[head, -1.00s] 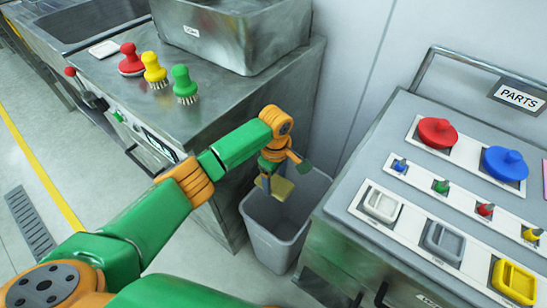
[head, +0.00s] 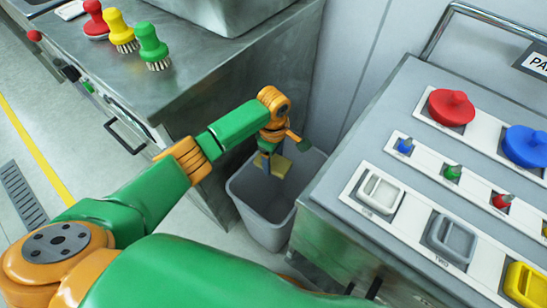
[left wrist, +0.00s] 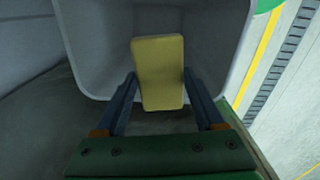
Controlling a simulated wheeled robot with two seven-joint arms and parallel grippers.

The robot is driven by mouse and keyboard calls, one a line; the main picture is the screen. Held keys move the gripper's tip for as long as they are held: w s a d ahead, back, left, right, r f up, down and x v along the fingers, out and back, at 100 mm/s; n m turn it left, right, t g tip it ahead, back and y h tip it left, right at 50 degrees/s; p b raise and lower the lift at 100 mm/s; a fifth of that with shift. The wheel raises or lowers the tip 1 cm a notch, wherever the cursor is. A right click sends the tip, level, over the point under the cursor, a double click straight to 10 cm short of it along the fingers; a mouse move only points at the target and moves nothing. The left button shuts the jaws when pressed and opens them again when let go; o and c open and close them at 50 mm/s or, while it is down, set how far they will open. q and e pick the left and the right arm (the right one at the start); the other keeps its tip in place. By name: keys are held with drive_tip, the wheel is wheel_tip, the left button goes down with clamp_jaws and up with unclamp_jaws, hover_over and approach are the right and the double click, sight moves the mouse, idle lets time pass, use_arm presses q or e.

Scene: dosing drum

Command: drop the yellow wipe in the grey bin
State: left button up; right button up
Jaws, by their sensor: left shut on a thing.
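The yellow wipe (head: 279,166) is held between the fingers of my left gripper (head: 271,160). In the left wrist view the wipe (left wrist: 159,72) is a flat yellow block between the two blue-grey fingers, with the bin opening beyond it. The grey bin (head: 266,222) stands on the floor between the steel counter and the parts cart. In the head view the wipe appears at the bin's mouth; its exact height against the rim is hard to tell. My right gripper is not in view.
The steel counter (head: 190,98) with red, yellow and green brushes (head: 152,47) is at the left. The parts cart (head: 330,215) with coloured knobs and trays stands close to the bin's right. A wall (head: 350,60) is behind.

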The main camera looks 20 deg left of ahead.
sight(274, 161)
use_arm(q)
drive_tip(key=o, duration=1.4)
drive_tip(key=shift+r, duration=0.2)
wheel_tip(274, 161, up, 7)
drive_tip(key=shift+f+p, duration=0.1)
drive_tip(key=shift+p, duration=0.95)
